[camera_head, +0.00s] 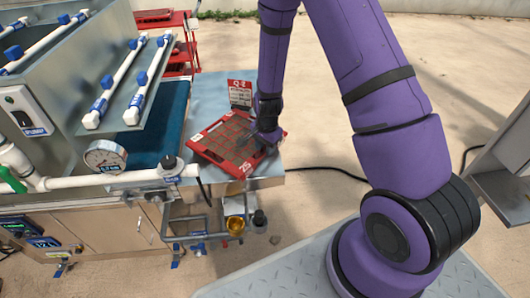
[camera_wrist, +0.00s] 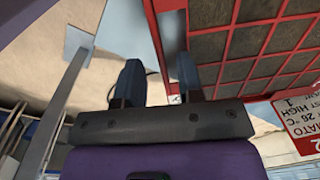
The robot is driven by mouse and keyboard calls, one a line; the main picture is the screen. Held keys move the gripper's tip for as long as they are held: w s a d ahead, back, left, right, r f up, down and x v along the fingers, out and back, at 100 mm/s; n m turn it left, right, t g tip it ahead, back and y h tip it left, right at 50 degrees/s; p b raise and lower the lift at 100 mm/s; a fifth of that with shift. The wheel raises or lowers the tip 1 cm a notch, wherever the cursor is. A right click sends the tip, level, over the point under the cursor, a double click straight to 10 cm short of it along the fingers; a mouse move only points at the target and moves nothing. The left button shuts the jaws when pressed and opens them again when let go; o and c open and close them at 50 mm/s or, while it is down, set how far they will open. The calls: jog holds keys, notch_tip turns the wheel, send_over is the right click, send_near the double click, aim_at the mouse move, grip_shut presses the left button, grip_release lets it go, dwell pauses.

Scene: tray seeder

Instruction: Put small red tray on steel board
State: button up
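The small red tray (camera_head: 210,146), a red frame with a grid of dark soil-filled cells, lies on a grey metal surface (camera_head: 208,92) at the end of the machine. In the wrist view the tray (camera_wrist: 227,66) fills the upper right. My gripper (camera_head: 257,146) is at the tray's right side. In the wrist view its fingers (camera_wrist: 159,82) stand apart, with the tray's red side wall running down toward the gap between them; contact cannot be told. A grey steel surface (camera_head: 508,190) shows at the far right; which surface is the steel board is unclear.
A red-and-white sign (camera_head: 240,93) stands behind the tray. A red rack (camera_head: 177,45) stands behind. A black cable (camera_head: 325,169) crosses the open floor.

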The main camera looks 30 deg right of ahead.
jog(key=s+r+n+t, duration=0.1)
jog(key=s+r+n, duration=0.25)
jog(key=r, duration=1.15)
jog(key=s+r+n+t, duration=0.15)
jog(key=s+r, duration=0.25)
jog(key=r, duration=1.1)
jog(key=s+r+n+t, duration=0.1)
jog(key=s+r+n, duration=0.2)
jog(key=s+r, duration=0.3)
jog(key=s+d+r+n+t, duration=0.1)
jog(key=s+r+n, duration=0.3)
jog(key=s, duration=1)
notch_tip(320, 180, up, 3)
jog(key=shift+r+n, duration=0.2)
jog(key=shift+n, duration=0.1)
